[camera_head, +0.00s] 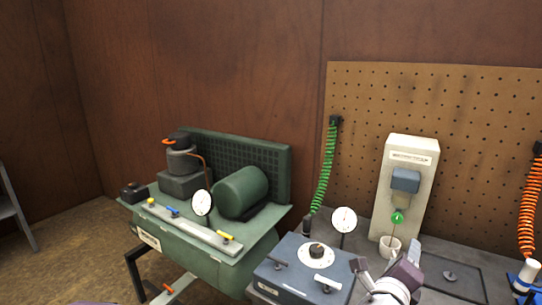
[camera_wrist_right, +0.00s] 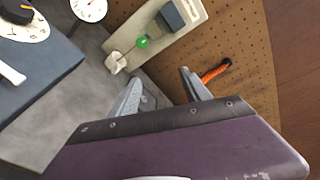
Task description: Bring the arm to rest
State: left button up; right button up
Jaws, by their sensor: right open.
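My right gripper (camera_head: 386,260) is at the bottom of the head view, over the front of the grey bench. Its two fingers stand apart in the right wrist view (camera_wrist_right: 160,77), with nothing between them. It appears clear of the blue-grey box (camera_head: 300,270) to its left and of the white upright unit (camera_head: 408,180) behind it. My left gripper does not show.
A green machine (camera_head: 190,245) with a tank and gauge stands at the left. A round gauge (camera_head: 344,219) stands behind the box. A green coiled hose (camera_head: 326,165) and an orange one (camera_head: 528,205) hang by the pegboard (camera_head: 470,120). A white-and-blue item (camera_head: 527,275) is far right.

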jog(key=s+d+f+m+g+y, duration=0.1)
jog(key=s+f+m+g, duration=0.3)
jog(key=f+m, duration=0.2)
jog(key=s+d+f+m+g, duration=0.2)
jog(key=s+f+m+g, duration=0.1)
jog(key=f+m, duration=0.35)
jog(key=s+a+f+m+g+y, duration=0.2)
jog(key=a+f+m+y, duration=0.4)
jog(key=m, duration=0.8)
jog(key=s+a+f+m+g+y, duration=0.1)
jog(key=s+a+f+m+y, duration=0.35)
jog(key=m, duration=1.05)
pick_arm(q)
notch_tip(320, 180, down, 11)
jog(key=b, duration=1.1)
pick_arm(e)
jog(key=a+f+g+h, duration=0.15)
jog(key=a+f, duration=0.25)
jog(key=f, duration=0.8)
pick_arm(q)
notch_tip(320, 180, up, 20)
jog(key=p, duration=2)
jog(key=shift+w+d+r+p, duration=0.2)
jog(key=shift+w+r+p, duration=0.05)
jog(key=shift+p, duration=0.05)
pick_arm(e)
notch_tip(320, 180, up, 20)
jog(key=shift+s+m, duration=0.25)
jog(key=shift+m, duration=0.1)
